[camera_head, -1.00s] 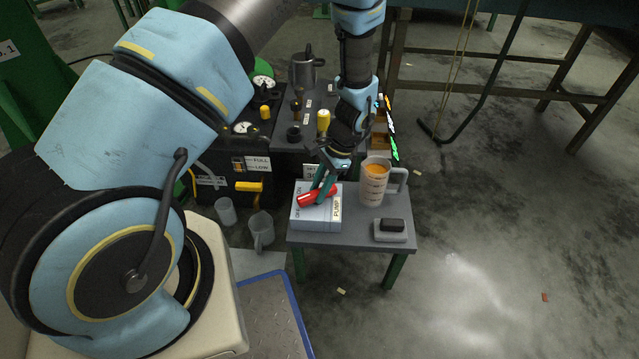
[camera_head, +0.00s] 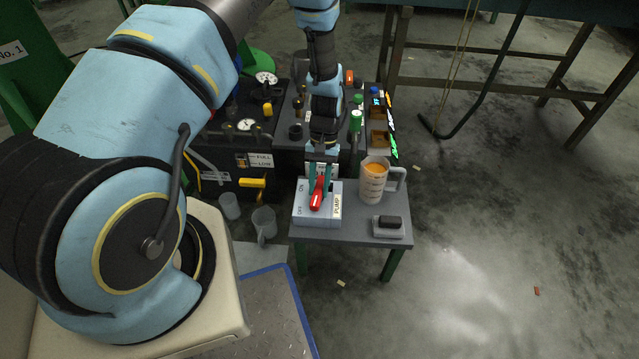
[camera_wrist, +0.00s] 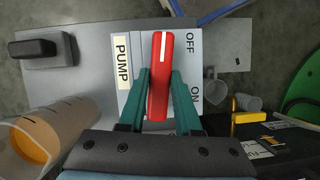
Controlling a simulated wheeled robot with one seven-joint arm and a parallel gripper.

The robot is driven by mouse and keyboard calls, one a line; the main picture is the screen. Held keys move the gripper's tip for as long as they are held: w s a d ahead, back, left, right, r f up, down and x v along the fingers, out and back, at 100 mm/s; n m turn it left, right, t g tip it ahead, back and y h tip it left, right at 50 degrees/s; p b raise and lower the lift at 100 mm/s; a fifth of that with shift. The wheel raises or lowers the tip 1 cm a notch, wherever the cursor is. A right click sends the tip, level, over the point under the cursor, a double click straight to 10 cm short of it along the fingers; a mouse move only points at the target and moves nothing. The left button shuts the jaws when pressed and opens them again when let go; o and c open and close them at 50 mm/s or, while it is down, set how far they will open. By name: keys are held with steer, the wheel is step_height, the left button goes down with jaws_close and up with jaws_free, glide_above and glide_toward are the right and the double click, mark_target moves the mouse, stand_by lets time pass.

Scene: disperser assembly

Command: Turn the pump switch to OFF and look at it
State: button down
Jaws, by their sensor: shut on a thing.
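The pump switch is a light grey box (camera_head: 300,217) on a small grey table, with a red handle (camera_head: 316,200) on top. Its face reads ON at the back left, OFF at the front left and PUMP on the right. The wrist view shows the red handle (camera_wrist: 160,80) upright in the picture, its white line at the end level with OFF. My gripper (camera_head: 319,180) is at the box, above the handle's rear part. In the wrist view its teal fingers (camera_wrist: 160,98) stand on both sides of the handle, shut on it.
A beaker of orange liquid (camera_head: 372,185) and a small black-topped block (camera_head: 389,224) stand on the table (camera_head: 350,233) right of the box. A black machine with gauges (camera_head: 225,150) stands behind. Empty clear beakers (camera_head: 264,222) are on the floor at left.

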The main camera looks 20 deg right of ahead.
steer(key=shift+n+h, duration=0.3)
steer(key=shift+n, duration=0.4)
steer(key=c, duration=0.6)
jaws_free()
steer(key=p+v, duration=0.1)
steer(key=v, duration=0.9)
steer(key=shift+w+r, duration=0.35)
